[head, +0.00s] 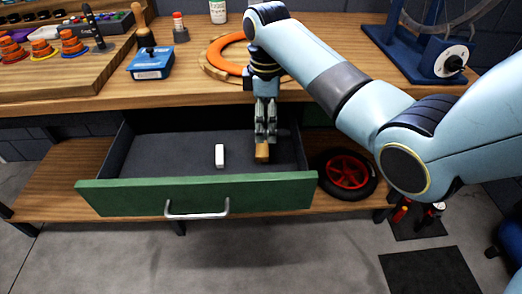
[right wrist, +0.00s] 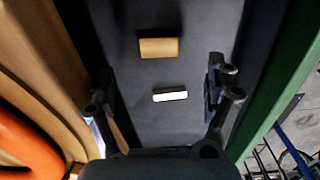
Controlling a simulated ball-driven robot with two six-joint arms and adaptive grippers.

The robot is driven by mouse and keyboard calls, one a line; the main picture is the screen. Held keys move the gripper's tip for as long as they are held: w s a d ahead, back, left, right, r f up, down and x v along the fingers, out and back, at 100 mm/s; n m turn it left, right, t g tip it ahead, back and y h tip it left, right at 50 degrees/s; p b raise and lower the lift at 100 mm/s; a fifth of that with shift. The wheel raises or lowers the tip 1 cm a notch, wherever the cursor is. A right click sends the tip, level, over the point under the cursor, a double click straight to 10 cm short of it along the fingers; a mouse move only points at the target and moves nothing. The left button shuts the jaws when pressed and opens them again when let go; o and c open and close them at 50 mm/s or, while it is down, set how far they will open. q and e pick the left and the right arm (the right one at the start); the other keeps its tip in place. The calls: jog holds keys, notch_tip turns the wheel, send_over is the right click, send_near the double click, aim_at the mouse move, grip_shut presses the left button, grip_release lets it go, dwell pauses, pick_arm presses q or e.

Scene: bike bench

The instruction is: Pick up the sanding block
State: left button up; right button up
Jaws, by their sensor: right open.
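A tan-brown block (head: 262,153), which looks like the sanding block, lies on the dark floor of the open drawer (head: 195,192). It also shows in the right wrist view (right wrist: 159,47), lying flat. My right gripper (head: 265,138) points down into the drawer, and its fingers overlap the block's far end in the head view. The gripper is open and empty. In the right wrist view the block lies beyond the space between the fingers, so it is not gripped. My left gripper is not in view.
A small white block (head: 220,156) lies left of the tan one; it also shows in the right wrist view (right wrist: 170,96). The drawer's green front and walls surround both. The bench top (head: 200,88) overhangs the drawer's back.

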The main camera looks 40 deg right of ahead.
aim_at(265, 148)
notch_tip(265, 148, down, 3)
jog(key=shift+w+f, duration=0.15)
jog(key=shift+f, duration=0.05)
notch_tip(265, 148, down, 2)
jog(key=shift+f+b, duration=0.1)
jog(key=shift+b, duration=0.35)
notch_tip(265, 148, down, 3)
jog(key=shift+r+b, duration=0.15)
jog(key=shift+b, duration=0.2)
jog(key=shift+f, duration=0.35)
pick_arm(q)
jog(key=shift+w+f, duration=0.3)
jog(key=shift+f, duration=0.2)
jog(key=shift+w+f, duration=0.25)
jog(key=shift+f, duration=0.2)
pick_arm(e)
jog(key=c, duration=1.2)
